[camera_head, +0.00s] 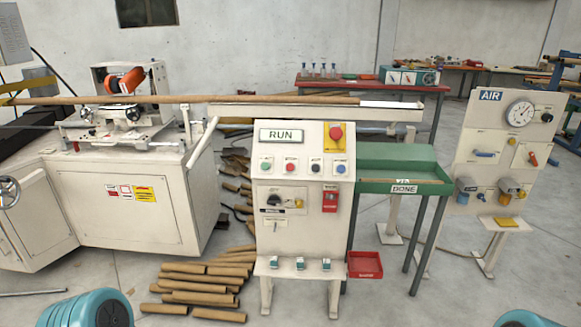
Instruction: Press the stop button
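A cream control panel (300,150) stands in the middle with a sign reading RUN (283,136). Below the sign is a row of round buttons: a green button (265,166), a red button (290,167), a black button (315,167) and a blue button (340,168). Their small labels cannot be read. A larger red mushroom button (335,133) sits on a yellow plate at the panel's upper right. Nothing covers or touches the buttons. Neither of my grippers is in view; only teal parts of mine show at the bottom corners.
The winder (125,180) stands left, with a long brown tube (240,100) reaching right above the panel. Cut tubes (200,285) lie on the floor. A green table marked DONE (400,175) and an AIR panel (500,140) stand right. The floor before the panel is mostly clear.

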